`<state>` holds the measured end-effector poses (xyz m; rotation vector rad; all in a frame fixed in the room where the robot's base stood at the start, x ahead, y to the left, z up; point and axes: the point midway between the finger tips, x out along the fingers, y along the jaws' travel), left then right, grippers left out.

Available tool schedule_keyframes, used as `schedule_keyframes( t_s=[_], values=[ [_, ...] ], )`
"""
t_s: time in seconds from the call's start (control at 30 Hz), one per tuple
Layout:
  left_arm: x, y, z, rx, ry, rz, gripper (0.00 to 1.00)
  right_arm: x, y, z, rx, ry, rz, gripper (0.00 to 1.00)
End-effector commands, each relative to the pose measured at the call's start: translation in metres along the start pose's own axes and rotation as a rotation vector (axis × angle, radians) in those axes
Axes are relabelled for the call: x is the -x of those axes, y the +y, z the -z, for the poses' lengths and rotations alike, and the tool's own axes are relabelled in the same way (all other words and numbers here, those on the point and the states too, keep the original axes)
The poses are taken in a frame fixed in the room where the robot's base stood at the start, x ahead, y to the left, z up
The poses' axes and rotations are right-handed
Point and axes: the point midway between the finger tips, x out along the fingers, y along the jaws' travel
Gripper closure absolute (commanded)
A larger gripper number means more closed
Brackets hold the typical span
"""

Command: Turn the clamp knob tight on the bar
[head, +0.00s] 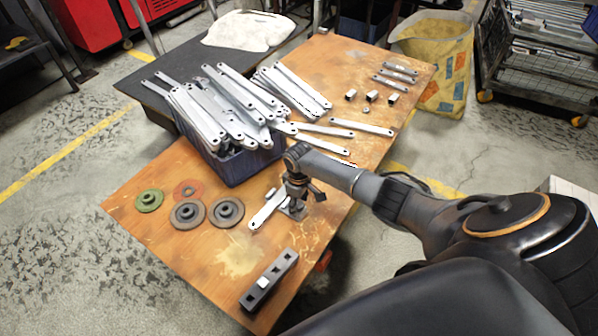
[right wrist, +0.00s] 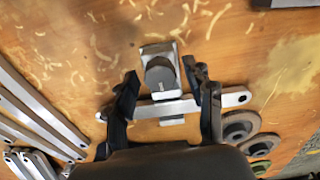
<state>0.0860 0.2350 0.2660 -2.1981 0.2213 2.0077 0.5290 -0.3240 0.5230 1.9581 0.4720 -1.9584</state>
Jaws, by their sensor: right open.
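A flat light-metal bar (head: 266,210) lies on the wooden table and also shows in the right wrist view (right wrist: 232,99). A clamp with a dark round knob (right wrist: 162,76) sits across the bar. In the head view, my right gripper (head: 300,194) is over the clamp and hides much of it. In the right wrist view, its two dark fingers (right wrist: 160,70) stand apart on either side of the knob, with visible gaps. My left gripper is not in view.
A blue crate (head: 240,168) heaped with metal bars stands behind the clamp. Several grinding discs (head: 187,214) lie left. A dark slotted block (head: 268,282) lies near the front edge. Loose bars (head: 362,127) and small brackets (head: 371,96) lie at the back right.

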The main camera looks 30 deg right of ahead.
Motion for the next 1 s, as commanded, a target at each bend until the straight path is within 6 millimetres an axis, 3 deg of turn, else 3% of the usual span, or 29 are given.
schedule_keyframes(
  t_s=[0.17, 1.0],
  values=[
    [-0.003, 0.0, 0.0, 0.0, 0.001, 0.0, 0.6, -0.001, 0.001, 0.0, 0.105, 0.0, -0.001, 0.47],
    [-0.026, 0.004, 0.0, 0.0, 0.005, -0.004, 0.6, -0.002, 0.001, 0.0, 1.112, -0.001, -0.001, 0.47]
  ],
)
